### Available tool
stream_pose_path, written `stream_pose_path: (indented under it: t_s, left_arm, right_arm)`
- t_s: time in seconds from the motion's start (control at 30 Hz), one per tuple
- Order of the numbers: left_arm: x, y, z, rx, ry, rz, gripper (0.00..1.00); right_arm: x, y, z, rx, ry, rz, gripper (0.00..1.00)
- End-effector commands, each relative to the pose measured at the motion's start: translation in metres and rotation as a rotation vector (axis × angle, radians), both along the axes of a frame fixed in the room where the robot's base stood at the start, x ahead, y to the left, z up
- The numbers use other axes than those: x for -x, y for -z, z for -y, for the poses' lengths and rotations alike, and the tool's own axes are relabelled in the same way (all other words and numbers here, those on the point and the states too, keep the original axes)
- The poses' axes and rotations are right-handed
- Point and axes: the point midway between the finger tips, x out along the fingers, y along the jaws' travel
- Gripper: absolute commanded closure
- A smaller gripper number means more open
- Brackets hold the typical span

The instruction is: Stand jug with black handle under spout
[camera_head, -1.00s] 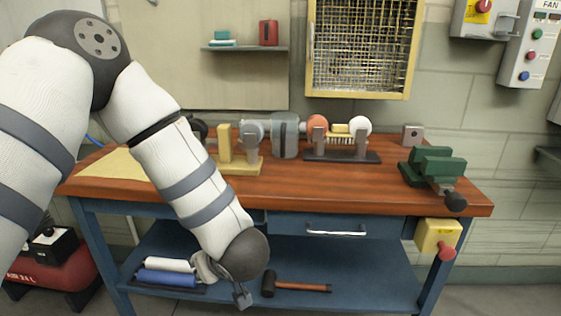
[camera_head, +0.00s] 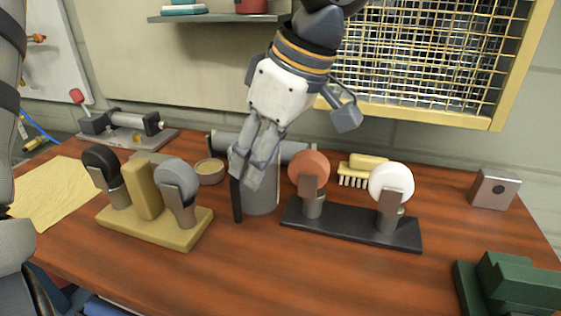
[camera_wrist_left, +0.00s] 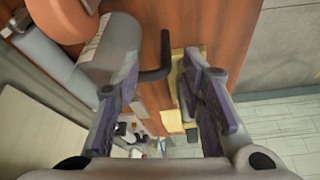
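The jug (camera_head: 262,197) is a grey cylinder standing upright on the wooden bench, with its black handle (camera_head: 237,203) on the left side. My left gripper (camera_head: 246,168) hangs over it from above, its fingers in front of the jug's upper part and covering the upper handle. In the left wrist view the two fingers of the left gripper (camera_wrist_left: 162,68) are apart, with the black handle (camera_wrist_left: 163,55) showing between the tips and the jug (camera_wrist_left: 100,50) beside the left finger. Contact is not clear. A horizontal grey cylinder lies behind the jug; I cannot identify the spout. My right gripper is not in view.
A yellow wooden stand (camera_head: 150,226) with black and grey wheels is left of the jug. A dark stand (camera_head: 350,226) with orange and white wheels is close on its right. A green vise (camera_head: 510,285) sits at front right. The front middle of the bench is clear.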

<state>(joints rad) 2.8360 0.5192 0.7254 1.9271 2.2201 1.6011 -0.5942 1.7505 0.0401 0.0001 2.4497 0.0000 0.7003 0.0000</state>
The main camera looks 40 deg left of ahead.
Motion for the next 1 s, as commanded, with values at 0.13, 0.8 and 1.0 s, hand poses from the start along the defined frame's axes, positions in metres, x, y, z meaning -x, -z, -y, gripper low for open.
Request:
stream_pose_path:
  t_s: [0.13,0.8,1.0]
  left_arm:
    - [0.002,0.031,-0.013,0.000,0.000,-0.007,0.64]
    - [0.003,0.108,-0.044,-0.001,0.001,-0.001,0.64]
    - [0.003,0.108,-0.044,-0.001,0.000,-0.001,0.95]
  right_arm:
    - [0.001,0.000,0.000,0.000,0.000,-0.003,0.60]
    - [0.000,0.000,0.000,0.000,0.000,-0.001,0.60]
    - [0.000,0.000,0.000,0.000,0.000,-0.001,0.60]
